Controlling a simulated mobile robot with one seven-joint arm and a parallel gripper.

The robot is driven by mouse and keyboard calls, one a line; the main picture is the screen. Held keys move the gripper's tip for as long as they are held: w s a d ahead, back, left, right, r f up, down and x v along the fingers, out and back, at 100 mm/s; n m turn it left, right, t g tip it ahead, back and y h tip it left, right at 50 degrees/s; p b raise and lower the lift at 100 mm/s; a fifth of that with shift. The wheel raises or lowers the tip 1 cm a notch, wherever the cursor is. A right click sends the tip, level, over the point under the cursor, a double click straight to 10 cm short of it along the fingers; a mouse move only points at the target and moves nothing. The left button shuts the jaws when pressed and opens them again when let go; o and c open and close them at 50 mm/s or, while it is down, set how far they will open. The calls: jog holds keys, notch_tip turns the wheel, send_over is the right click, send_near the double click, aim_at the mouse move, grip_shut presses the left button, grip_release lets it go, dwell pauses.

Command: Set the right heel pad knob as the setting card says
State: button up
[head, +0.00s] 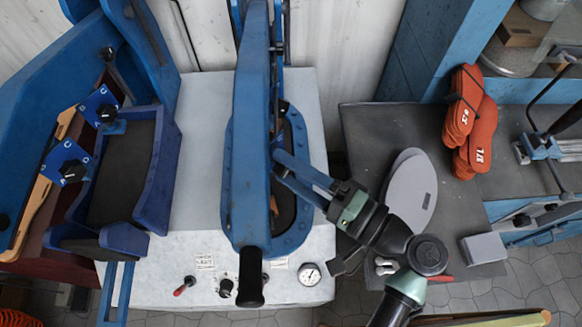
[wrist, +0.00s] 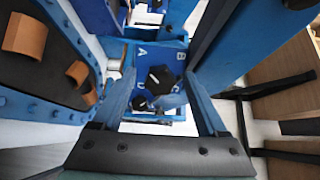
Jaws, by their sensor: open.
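In the head view two blue dial plates, each with a black knob and a visible letter C, sit at the left machine: an upper knob (head: 107,112) and a lower knob (head: 73,171). I cannot tell which is the right heel pad's. My gripper (head: 276,163) is open and empty at the right side of the blue press arm, well right of these dials. In the wrist view a black hexagonal knob (wrist: 160,79) with a white pointer line shows between my fingers, on a blue plate with letters A, B and D. Contact cannot be seen. No setting card is readable.
The blue press arm (head: 250,130) stands between my gripper and the left dials.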

jog(key=b+v, duration=0.2)
jog(key=v, duration=1.1)
dwell(0.4)
